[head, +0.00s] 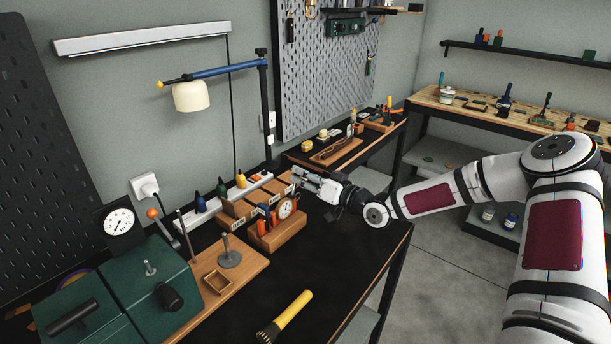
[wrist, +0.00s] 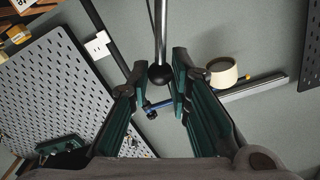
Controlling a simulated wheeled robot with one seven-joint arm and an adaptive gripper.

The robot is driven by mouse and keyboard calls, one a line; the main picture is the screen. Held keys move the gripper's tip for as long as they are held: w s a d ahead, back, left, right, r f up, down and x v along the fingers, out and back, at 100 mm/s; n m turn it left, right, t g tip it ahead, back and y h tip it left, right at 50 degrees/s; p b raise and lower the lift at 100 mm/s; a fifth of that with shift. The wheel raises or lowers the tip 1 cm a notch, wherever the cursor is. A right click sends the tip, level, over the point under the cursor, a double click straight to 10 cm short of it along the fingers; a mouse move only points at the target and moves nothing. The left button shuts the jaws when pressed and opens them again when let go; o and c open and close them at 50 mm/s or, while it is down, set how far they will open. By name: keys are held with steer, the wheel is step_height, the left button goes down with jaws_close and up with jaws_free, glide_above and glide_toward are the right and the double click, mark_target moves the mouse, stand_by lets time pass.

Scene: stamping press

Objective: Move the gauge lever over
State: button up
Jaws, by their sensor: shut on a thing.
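My gripper (head: 302,178) is at the far side of the black bench, just behind the wooden boxes, with my arm coming in from the right. In the wrist view, its two green-padded fingers flank a slim silver lever rod (wrist: 160,35) that ends in a black ball (wrist: 160,75). The gripper is shut on this lever. In the head view, the lever is too small or hidden by the gripper to make out. A white-faced dial gauge (head: 286,208) stands in a wooden holder (head: 278,236) in front of the gripper.
A lamp (head: 190,96) on a black post rises behind the boxes. A second dial (head: 119,222) and an orange-knobbed lever (head: 153,214) stand by the green press (head: 150,278). The bench right of the holder is clear.

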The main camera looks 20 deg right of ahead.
steer(key=shift+s+a+r+p, duration=0.2)
steer(key=shift+s+a+p, duration=0.2)
steer(key=shift+a, duration=0.3)
steer(key=shift+s+a+p, duration=0.3)
steer(key=shift+s+a, duration=0.1)
steer(key=shift+a, duration=0.05)
steer(key=o, duration=0.9)
steer(key=shift+r, duration=0.1)
